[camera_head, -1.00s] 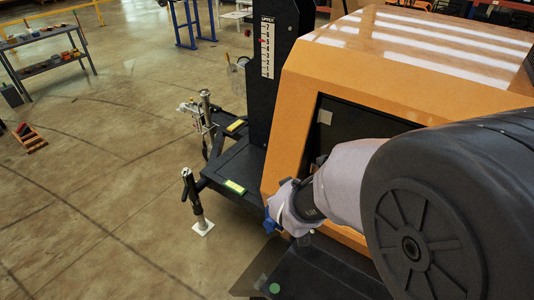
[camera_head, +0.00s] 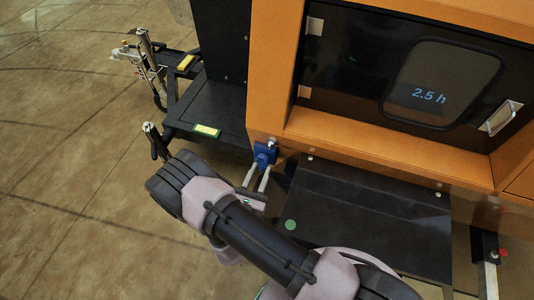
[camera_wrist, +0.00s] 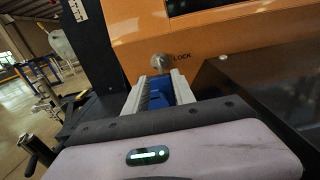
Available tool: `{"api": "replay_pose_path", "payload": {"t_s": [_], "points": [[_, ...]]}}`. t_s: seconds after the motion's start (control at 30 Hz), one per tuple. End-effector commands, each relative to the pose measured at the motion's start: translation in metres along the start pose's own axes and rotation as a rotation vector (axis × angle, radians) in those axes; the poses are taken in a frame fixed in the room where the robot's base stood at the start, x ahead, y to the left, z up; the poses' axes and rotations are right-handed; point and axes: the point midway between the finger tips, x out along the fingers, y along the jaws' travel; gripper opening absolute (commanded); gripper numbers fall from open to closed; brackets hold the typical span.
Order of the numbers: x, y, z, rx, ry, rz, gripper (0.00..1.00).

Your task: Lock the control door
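The control door (camera_head: 350,55) is black and closed in its orange cabinet, with a window reading "2.5 h" and a light handle (camera_head: 498,118) at its right. Below its left corner is a round silver lock (camera_wrist: 160,61), marked "LOCK" in the wrist view. A blue piece (camera_head: 265,153), perhaps a key head, is right at the lock; it also shows in the wrist view (camera_wrist: 158,88). My gripper (camera_head: 259,173) has its two pale fingers on either side of the blue piece and appears shut on it. I cannot tell whether the blue piece is in the lock.
A black shelf (camera_head: 365,215) with a green dot juts out below the cabinet, right of my gripper. A black platform (camera_head: 215,105) with yellow labels and a metal stabiliser leg (camera_head: 148,60) stand at the left. The floor at the left is open.

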Motion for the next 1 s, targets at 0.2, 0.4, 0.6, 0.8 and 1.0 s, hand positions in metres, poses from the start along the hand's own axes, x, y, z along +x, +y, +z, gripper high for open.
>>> {"api": "replay_pose_path", "payload": {"t_s": [0.2, 0.4, 0.6, 0.8, 1.0], "points": [[0.052, -0.001, -0.003, 0.003, 0.0, -0.004, 0.31], [0.079, 0.0, -0.002, 0.003, 0.001, -0.002, 0.31], [0.084, 0.0, 0.0, 0.002, 0.001, 0.0, 0.31], [0.083, 0.0, 0.0, 0.002, 0.001, 0.0, 0.17], [0.083, 0.0, 0.0, 0.002, 0.001, 0.0, 0.0]]}}
